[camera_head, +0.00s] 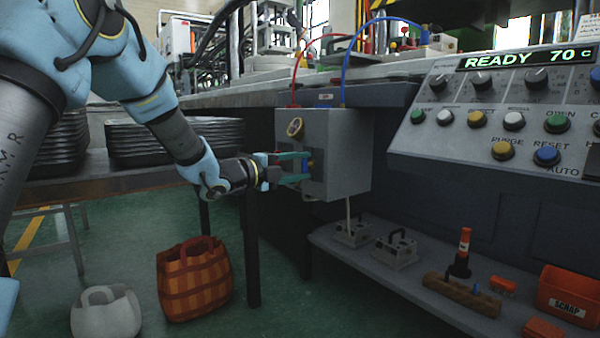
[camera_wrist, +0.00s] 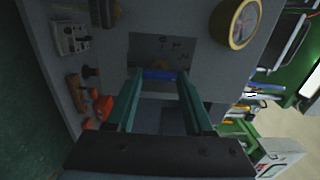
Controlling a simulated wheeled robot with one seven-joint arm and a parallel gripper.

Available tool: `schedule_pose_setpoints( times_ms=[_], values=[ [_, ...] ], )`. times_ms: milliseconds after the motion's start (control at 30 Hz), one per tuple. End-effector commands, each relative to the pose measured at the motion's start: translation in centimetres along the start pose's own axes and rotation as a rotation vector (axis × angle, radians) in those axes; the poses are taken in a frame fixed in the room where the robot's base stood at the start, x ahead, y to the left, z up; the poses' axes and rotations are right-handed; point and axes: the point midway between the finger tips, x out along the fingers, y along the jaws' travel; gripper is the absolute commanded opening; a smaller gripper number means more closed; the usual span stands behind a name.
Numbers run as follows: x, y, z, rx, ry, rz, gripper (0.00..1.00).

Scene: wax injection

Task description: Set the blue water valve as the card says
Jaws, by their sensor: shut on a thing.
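The grey valve box (camera_head: 345,150) hangs under the bench edge, with a red hose and a blue hose rising from its top. The blue water valve (camera_wrist: 160,75) is a blue handle on its front, in front of a dark plate (camera_wrist: 150,45) with small marks too small to read. My gripper (camera_head: 307,167) reaches the box front from the left. In the wrist view its two green fingers (camera_wrist: 160,78) stand on either side of the blue handle, shut on it. The fingers partly hide the valve in the head view. I cannot make out a readable card.
A round gauge (camera_head: 295,127) sits on the box near my gripper. A control panel (camera_head: 500,110) reading READY 70 C is at the right. A low shelf (camera_head: 380,275) below holds metal blocks and an orange scrap bin (camera_head: 568,296). Baskets (camera_head: 193,280) stand on the floor.

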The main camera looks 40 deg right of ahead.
Motion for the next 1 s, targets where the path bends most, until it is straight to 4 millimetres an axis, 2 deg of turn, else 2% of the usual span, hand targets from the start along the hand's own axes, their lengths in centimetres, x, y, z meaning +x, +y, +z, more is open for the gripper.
schedule_pose_setpoints(
  times_ms=[467,500,733,1000],
  values=[
    [-0.01,0.14,-0.08,0.011,0.002,0.003,0.0],
    [-0.01,0.14,-0.08,0.011,0.002,0.003,0.57],
    [0.0,0.08,-0.04,0.011,0.001,0.002,0.82],
    [-0.14,0.0,0.0,0.01,0.0,0.001,0.82]
  ],
)
